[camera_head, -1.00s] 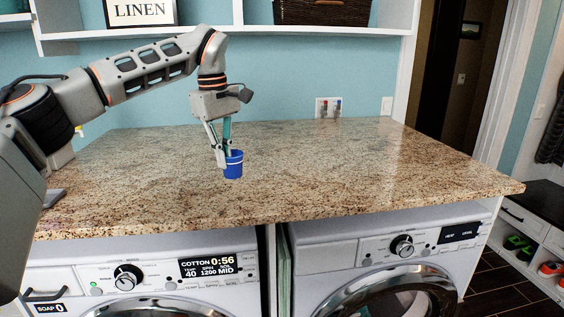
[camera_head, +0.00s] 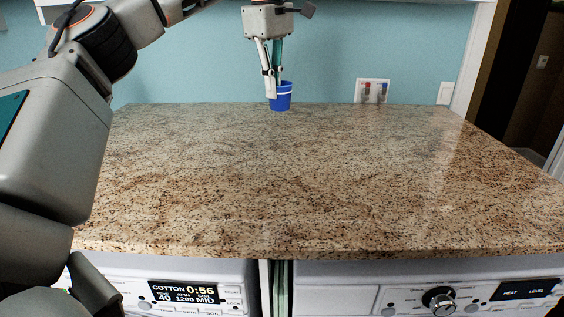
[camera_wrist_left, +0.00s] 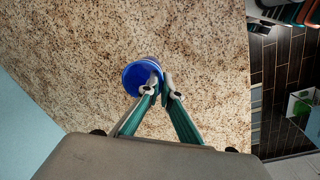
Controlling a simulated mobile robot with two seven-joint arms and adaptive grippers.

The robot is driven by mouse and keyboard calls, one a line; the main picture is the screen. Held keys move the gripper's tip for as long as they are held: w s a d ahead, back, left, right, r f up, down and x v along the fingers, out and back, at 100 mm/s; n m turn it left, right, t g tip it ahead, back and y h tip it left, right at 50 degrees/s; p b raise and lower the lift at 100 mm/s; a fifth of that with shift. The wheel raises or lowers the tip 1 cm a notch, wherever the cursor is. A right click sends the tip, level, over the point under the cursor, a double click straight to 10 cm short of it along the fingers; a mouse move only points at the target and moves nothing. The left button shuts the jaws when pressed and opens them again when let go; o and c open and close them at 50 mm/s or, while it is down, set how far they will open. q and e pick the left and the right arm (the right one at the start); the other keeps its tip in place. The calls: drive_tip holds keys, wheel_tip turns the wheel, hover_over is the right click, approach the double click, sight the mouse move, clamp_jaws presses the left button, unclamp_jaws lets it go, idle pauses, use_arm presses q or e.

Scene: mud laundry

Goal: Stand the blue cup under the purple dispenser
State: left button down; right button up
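The blue cup (camera_head: 281,97) is a small round cup with a light band near its rim, upright at the tips of my left gripper (camera_head: 273,84). In the left wrist view, the fingers (camera_wrist_left: 162,87) pinch the wall of the cup (camera_wrist_left: 138,76) at its near side. The cup shows over the back part of the counter; whether its base touches the stone is hard to tell. The purple dispenser is in none of the views. My right gripper is not in view.
The speckled stone counter (camera_head: 320,180) is bare across its middle and front. Washing machines (camera_head: 400,292) stand below its front edge. A wall outlet box (camera_head: 371,91) is on the blue back wall, with a doorway (camera_head: 510,90) at the right.

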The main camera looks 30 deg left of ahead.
use_arm(q)
wheel_tip(320, 180, down, 18)
drive_tip(key=shift+s+f, duration=0.1)
idle(0.4)
drive_tip(key=shift+f, duration=0.1)
drive_tip(key=c, duration=2.3)
unclamp_jaws()
